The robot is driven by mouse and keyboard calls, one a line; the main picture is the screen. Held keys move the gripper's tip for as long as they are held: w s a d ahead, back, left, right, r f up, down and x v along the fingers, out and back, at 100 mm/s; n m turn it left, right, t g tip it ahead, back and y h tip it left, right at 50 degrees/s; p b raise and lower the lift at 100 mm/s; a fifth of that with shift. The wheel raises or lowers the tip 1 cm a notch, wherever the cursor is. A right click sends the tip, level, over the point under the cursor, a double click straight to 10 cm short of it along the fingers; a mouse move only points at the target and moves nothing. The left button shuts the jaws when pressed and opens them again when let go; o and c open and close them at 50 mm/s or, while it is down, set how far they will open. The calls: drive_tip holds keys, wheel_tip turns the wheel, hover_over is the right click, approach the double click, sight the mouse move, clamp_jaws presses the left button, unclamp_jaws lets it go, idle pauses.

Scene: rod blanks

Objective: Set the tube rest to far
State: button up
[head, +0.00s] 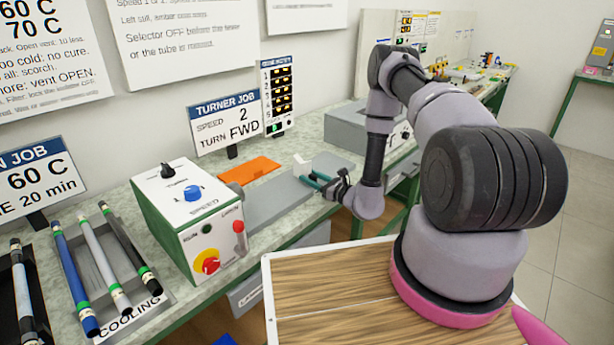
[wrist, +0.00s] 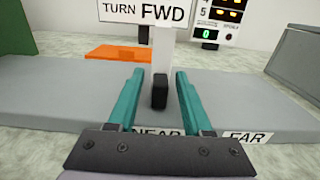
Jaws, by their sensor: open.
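The tube rest appears to be the pale upright post (wrist: 161,52) with a black knob (wrist: 159,91) low on its front, standing on a grey plate. The plate's front edge carries a NEAR label (wrist: 155,131), partly hidden by my gripper, and a FAR label (wrist: 248,137) to the right. The post stands in line with NEAR. My gripper (wrist: 159,72) is open, its teal fingers on either side of the knob with gaps visible. In the head view my gripper (head: 315,181) is low over the bench beside the pale post (head: 327,165), which it partly hides.
An orange plate (wrist: 118,53) lies at the back left. The green-and-white control box (head: 190,220) stands left of the grey plate (head: 275,203). A grey box (head: 350,128) stands to the right. The turner job sign (head: 225,122) is behind.

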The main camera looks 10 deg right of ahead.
drive_tip(key=shift+x, duration=1.05)
clamp_jaws()
idle(0.7)
